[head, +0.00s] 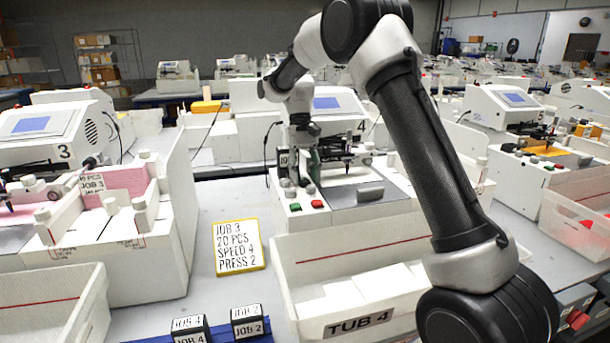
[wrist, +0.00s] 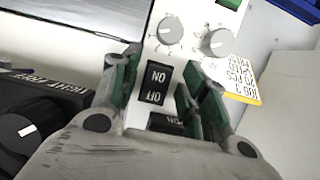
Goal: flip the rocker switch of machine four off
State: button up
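Machine four (head: 345,112) is a white unit with a blue screen and a "4" on its front, at the middle of the head view. Its rocker switch (wrist: 157,82) shows in the wrist view as a black rectangle with white ON and OFF lettering, appearing upside down. Which end is pressed in I cannot tell. My gripper (wrist: 160,90) is open, with its green-padded fingers on either side of the switch and nothing between them. In the head view my gripper (head: 308,165) hangs over the left part of the machine's panel; there it hides the switch.
Two grey knobs (wrist: 192,37) and a green button (wrist: 230,3) lie beyond the switch. A black block with a knob (wrist: 30,130) is at left. Tub 4 (head: 355,250) stands in front of the machine; a yellow-edged job card (head: 238,247) lies to its left.

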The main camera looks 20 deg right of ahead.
jog(key=v, duration=1.2)
jog(key=s+d+r+t, duration=0.2)
jog(key=s+d+r, duration=0.25)
jog(key=s, duration=0.45)
jog(key=s+d+r+t, duration=0.2)
jog(key=s+d+r, duration=0.25)
jog(key=s, duration=0.35)
jog(key=s+d+f+t, duration=0.2)
jog(key=s+f, duration=0.3)
jog(key=s, duration=0.5)
jog(key=s+d+f+t, duration=0.2)
jog(key=s+d+f, duration=0.2)
jog(key=s, duration=0.7)
jog(key=shift+s+f, duration=0.15)
jog(key=shift+f, duration=0.25)
